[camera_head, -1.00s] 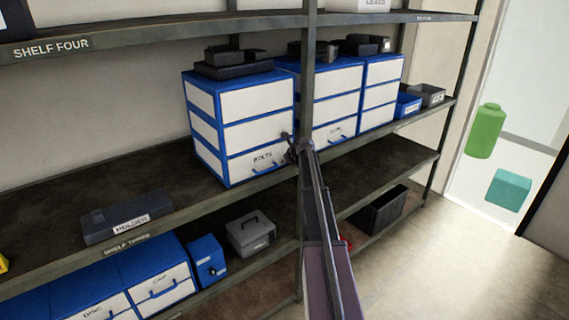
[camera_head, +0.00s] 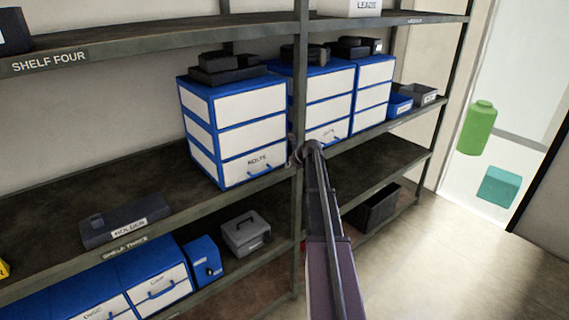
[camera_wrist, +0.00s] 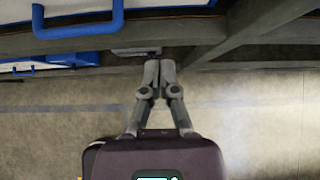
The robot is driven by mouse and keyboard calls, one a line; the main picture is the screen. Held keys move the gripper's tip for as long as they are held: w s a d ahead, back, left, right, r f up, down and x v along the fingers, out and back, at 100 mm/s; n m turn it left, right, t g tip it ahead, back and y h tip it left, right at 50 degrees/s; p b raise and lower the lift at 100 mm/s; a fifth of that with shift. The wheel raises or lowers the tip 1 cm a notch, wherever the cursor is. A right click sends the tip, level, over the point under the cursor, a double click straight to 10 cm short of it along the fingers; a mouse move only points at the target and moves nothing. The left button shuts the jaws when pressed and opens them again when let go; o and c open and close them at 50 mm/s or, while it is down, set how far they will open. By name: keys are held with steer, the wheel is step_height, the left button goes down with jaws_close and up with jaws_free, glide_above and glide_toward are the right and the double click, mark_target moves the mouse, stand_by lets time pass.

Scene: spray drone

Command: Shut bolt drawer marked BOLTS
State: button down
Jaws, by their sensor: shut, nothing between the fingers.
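The drawer marked BOLTS (camera_head: 258,161) is the bottom drawer of a white-fronted blue cabinet on the middle shelf. Its front looks flush, or nearly so, with the drawers above it in the head view. My gripper (camera_head: 296,152) is beside the drawer's right end, by the shelf post, apart from the blue handle (camera_head: 260,171). In the wrist view my gripper (camera_wrist: 160,62) has its fingers together and empty, near the shelf edge. A blue handle (camera_wrist: 78,28) on a white front shows at the upper left there.
A shelf post (camera_head: 299,200) stands right by my gripper. More blue cabinets (camera_head: 325,100) stand behind it to the right. A dark HOLDER box (camera_head: 122,220) lies left on the same shelf. Open floor (camera_head: 440,250) is at the right.

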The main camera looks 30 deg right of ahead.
steer(key=shift+p+v, duration=1.35)
steer(key=shift+v, duration=1)
steer(key=s+a+f+n+g+b, duration=0.1)
steer(key=s+a+f+n+b, duration=0.25)
steer(key=a, duration=0.55)
steer(key=s+a+f+n+g+y+b, duration=0.1)
steer(key=s+a+f+n+g, duration=0.1)
steer(key=a+f+n, duration=0.4)
steer(key=s+a+f+n+g+b, duration=0.1)
steer(key=s+a+n+b, duration=0.1)
steer(key=a+n, duration=0.65)
steer(key=s+a+f+n+g+h+b, duration=0.1)
steer(key=s+a+f+n+b, duration=0.3)
steer(key=s+a+n, duration=0.4)
steer(key=s+a+f+n+g+b, duration=0.4)
steer(key=s+a+f+n, duration=0.1)
steer(key=s+a+n, duration=0.4)
steer(key=shift+s+a+f+h, duration=0.15)
steer(key=shift+s+a+h, duration=0.25)
steer(key=shift+s+a, duration=1.25)
steer(key=shift+w+a, duration=0.4)
steer(key=shift+w, duration=0.05)
